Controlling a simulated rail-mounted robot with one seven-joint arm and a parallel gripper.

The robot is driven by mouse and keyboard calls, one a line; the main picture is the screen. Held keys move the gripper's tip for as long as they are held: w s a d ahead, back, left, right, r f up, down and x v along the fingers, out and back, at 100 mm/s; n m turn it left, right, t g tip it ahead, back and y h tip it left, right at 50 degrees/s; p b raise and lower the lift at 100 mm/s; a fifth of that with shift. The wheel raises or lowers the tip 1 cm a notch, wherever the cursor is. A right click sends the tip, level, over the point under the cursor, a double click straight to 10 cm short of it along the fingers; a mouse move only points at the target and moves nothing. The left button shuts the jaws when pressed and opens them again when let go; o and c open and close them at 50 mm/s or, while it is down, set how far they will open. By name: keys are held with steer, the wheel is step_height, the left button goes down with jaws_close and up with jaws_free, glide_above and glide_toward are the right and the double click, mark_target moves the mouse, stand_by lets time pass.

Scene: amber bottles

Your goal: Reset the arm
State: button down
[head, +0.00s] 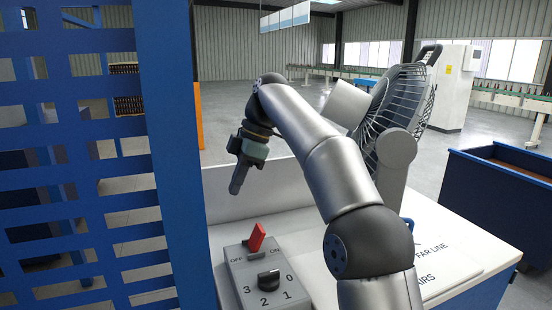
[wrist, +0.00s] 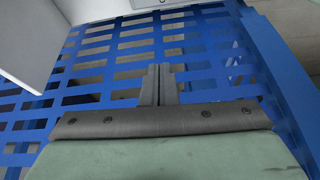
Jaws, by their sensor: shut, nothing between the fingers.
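My gripper (head: 238,180) hangs above the white bench top, up and to the left of the control box in the head view. Its fingers point down and are closed together with nothing between them. In the wrist view the closed fingertips (wrist: 158,84) show in front of a blue slatted panel. The grey control box (head: 265,275) carries a red switch (head: 256,238) marked OFF and ON, and a black knob (head: 268,281) with numbers 0 to 3. The gripper is apart from both.
A blue slatted panel (head: 172,150) stands close on the left. A grey fan (head: 402,105) stands behind my arm at the right. The white bench top (head: 300,238) is partly hidden by my arm. A blue bin (head: 495,195) is at the far right.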

steer(key=s+d+f+m+h, duration=0.1)
steer(key=s+d+f+m, duration=0.2)
steer(key=s+d+m, duration=0.1)
steer(key=s+d+f+m+t+h, duration=0.1)
steer(key=s+d+f+m, duration=0.3)
steer(key=d, duration=0.2)
steer(key=s+d+f+m+t, duration=0.1)
steer(key=s+d+f+m, duration=0.2)
steer(key=s+d+m, duration=0.1)
steer(key=shift+d+f+m+h+b, duration=0.15)
steer(key=shift+d+h+b, duration=0.05)
steer(key=shift+d, duration=0.25)
steer(key=shift+d+f+m+h+b, duration=0.1)
steer(key=shift+d+m+h+b, duration=0.1)
steer(key=shift+d, duration=0.25)
steer(key=s+d+f+m, duration=0.4)
steer(key=s+d+f, duration=0.1)
steer(key=s+f, duration=0.2)
steer(key=s+d+f+m+h, duration=0.1)
steer(key=s+d+f+m, duration=0.4)
steer(key=s+f, duration=0.3)
steer(key=s, duration=0.2)
steer(key=shift+s+t, duration=0.3)
steer(key=shift+r, duration=0.1)
